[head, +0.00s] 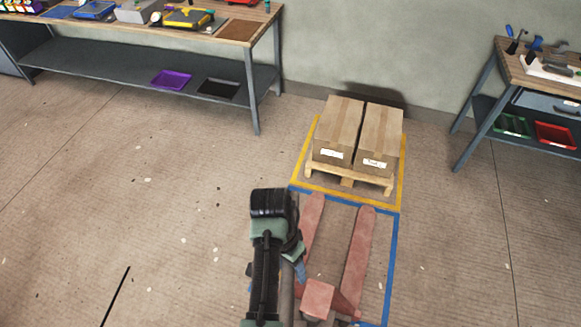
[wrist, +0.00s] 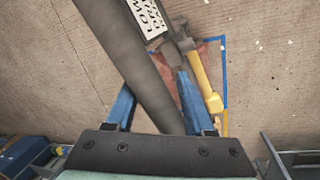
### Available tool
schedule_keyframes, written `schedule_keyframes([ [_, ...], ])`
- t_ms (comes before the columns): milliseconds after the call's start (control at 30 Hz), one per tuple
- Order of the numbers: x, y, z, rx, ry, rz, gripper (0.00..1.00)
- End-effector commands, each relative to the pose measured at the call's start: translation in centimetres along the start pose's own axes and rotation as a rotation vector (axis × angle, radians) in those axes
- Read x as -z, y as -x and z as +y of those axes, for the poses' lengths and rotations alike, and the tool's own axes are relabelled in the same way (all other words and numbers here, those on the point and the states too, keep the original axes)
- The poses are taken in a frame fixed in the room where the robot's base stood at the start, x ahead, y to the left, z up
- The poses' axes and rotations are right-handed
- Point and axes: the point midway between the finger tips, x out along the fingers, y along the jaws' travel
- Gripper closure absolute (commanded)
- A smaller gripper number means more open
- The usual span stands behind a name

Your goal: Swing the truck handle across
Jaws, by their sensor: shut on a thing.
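The pallet truck (head: 318,299) is faded red, with its two forks pointing at the loaded pallet. It stands inside a blue floor outline. Its dark grey handle bar (wrist: 132,62) runs diagonally through the wrist view, between the blue fingers of my gripper (wrist: 155,88). My gripper is shut on this bar. A yellow lever (wrist: 205,82) and a white label with black lettering (wrist: 147,14) lie just beyond the fingers. In the head view my arm covers most of the handle, and only a blue part of my gripper (head: 300,269) shows.
Two cartons (head: 340,125) sit on a wooden pallet (head: 347,180) inside a yellow floor outline by the wall. A long workbench (head: 140,38) stands at the back left, and another bench (head: 545,75) at the right. The floor to the left is largely clear.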

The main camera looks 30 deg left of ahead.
Motion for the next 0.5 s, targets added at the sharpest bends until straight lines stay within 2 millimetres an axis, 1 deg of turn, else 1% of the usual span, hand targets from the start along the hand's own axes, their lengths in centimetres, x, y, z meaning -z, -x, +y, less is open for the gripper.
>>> schedule_keyframes([
  [33, 1.37, 0.93, -0.48, 0.025, -0.025, 0.039, 1.00],
  [200, 1.39, 0.95, -0.42, 0.024, -0.029, 0.038, 1.00],
  [233, 1.38, 0.94, -0.40, 0.024, -0.029, 0.038, 0.43],
  [367, 1.26, 0.83, -0.36, 0.021, -0.026, 0.034, 0.19],
  [400, 1.20, 0.78, -0.35, 0.020, -0.025, 0.033, 0.12],
  [500, 1.09, 0.68, -0.33, 0.018, -0.023, 0.029, 0.11],
])
